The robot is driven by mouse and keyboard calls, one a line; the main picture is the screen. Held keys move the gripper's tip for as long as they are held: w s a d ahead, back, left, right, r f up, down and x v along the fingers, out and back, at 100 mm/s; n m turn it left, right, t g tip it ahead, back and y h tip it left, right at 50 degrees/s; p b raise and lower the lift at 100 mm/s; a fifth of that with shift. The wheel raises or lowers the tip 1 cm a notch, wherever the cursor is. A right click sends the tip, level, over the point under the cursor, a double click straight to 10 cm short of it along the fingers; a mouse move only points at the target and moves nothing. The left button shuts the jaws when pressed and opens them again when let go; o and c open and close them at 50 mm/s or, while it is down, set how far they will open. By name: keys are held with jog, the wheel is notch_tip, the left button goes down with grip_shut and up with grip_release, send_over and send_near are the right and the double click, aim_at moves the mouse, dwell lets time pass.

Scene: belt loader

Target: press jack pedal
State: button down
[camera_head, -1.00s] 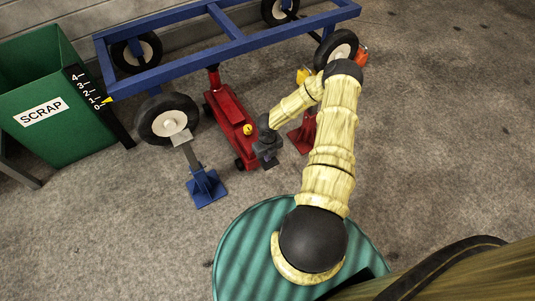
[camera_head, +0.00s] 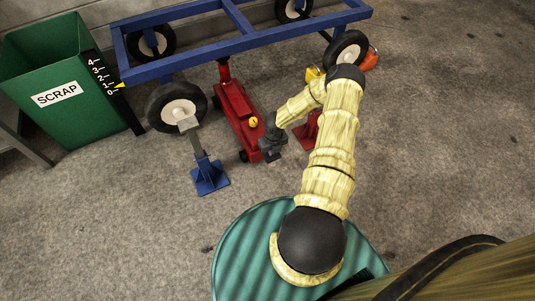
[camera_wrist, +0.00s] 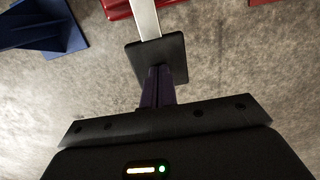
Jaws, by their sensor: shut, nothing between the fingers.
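The red floor jack (camera_head: 236,108) stands under the front of the blue frame, with a yellow knob on its top. In the wrist view its pale metal lever (camera_wrist: 145,18) ends in a flat dark pedal pad (camera_wrist: 140,60). My gripper (camera_wrist: 160,73) is shut and empty, its narrow fingers overlapping the near part of the pad in that view. I cannot tell whether they touch it. In the head view my gripper (camera_head: 273,152) is at the near end of the jack and hides the pedal there.
A blue stand (camera_head: 210,177) with a grey post is left of the jack; a red stand (camera_head: 308,132) is right of it. The wheeled blue frame (camera_head: 185,63) is behind. A green scrap bin (camera_head: 75,120) stands at left. Floor to the right is clear.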

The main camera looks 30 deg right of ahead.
jog(key=shift+d+f, duration=0.1)
jog(key=shift+s+f+p, duration=0.1)
jog(key=shift+p, duration=0.35)
jog(key=shift+s+a+f+p, duration=0.1)
jog(key=shift+a+f+p, duration=0.15)
jog(key=shift+p, duration=0.05)
notch_tip(320, 180, down, 2)
jog(key=shift+p, duration=0.65)
jog(key=shift+f, duration=0.25)
jog(key=shift+a, duration=0.1)
jog(key=shift+s+r+p, duration=0.1)
jog(key=shift+r+p, duration=0.35)
jog(key=shift+p, duration=0.1)
jog(key=s+r+p, duration=0.5)
jog(key=r+p, duration=0.2)
jog(key=r, duration=0.5)
jog(key=shift+s+r, duration=0.15)
jog(key=shift+r, duration=0.1)
